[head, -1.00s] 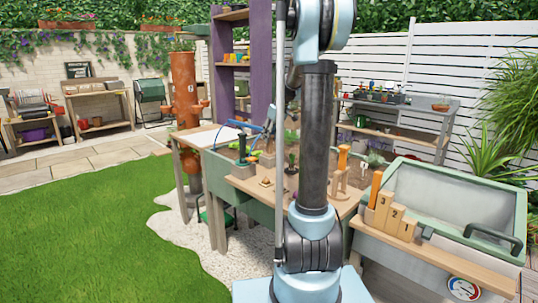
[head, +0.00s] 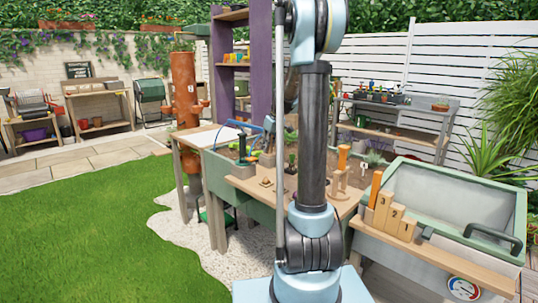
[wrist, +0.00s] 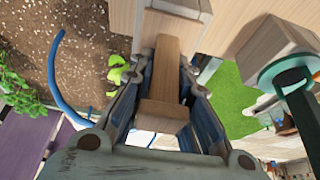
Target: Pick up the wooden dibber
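The wooden dibber (wrist: 164,75) looks like a pale brown, square-sided wooden piece in the wrist view, with its near end toward the camera. My gripper (wrist: 168,62) has one dark finger on each side of it. The fingers look apart, with narrow gaps beside the wood; contact at the tips is hard to make out. In the head view my gripper (head: 268,140) is small, low over the potting bench and partly hidden behind my arm. The dibber cannot be picked out clearly there.
The wrist view shows gravelly soil with a blue hose (wrist: 54,75) and a lime-green item (wrist: 118,72) to the left. A wooden block (wrist: 275,48) with a dark green ringed tool (wrist: 290,85) is close on the right. Numbered wooden blocks (head: 388,215) stand at the bench's right.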

